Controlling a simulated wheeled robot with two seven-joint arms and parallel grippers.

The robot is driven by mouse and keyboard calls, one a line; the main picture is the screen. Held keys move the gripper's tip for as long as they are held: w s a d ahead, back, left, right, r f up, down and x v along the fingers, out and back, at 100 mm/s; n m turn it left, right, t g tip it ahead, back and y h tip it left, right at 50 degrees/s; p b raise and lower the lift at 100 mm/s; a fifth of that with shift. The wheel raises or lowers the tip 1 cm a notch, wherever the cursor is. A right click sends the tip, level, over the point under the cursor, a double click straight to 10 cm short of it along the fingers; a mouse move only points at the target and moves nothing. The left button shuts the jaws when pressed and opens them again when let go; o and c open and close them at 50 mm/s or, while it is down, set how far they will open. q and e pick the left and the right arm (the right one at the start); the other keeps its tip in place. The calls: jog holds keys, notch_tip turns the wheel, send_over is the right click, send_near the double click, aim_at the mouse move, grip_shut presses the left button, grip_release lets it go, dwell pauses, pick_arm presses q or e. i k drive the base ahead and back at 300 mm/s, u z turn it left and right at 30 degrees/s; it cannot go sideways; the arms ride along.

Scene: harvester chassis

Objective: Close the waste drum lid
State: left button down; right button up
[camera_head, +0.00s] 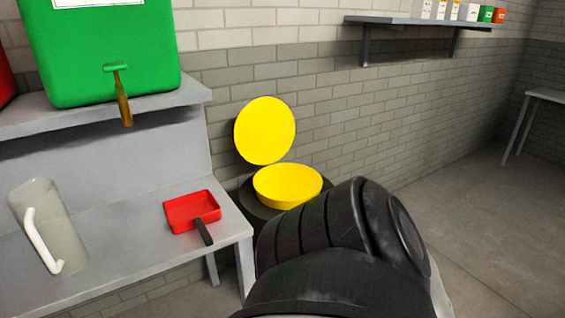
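The waste drum (250,205) is dark and stands on the floor against the brick wall, just right of the grey bench. A yellow funnel-like bowl (288,184) sits in its top. Its round yellow lid (265,131) stands open, raised upright at the back near the wall. A dark, thick link of my own arm covers the front and right of the drum, so its lower body is hidden. Neither of my grippers shows in the head view.
The grey bench (120,255) at left holds a clear jug (60,235) with a white handle and a red dustpan-like tray (190,210) with a black handle. A green container (100,50) with a tap stands on the raised shelf. A wall shelf (425,21) holds small boxes.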

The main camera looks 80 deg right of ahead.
aim_at(264, 132)
jog(key=z, duration=2.85)
jog(key=i, duration=0.4)
jog(key=z, duration=1.05)
jog(key=i, duration=1.5)
jog(key=u, duration=0.7)
jog(key=i, duration=1.3)
jog(key=u, duration=1.1)
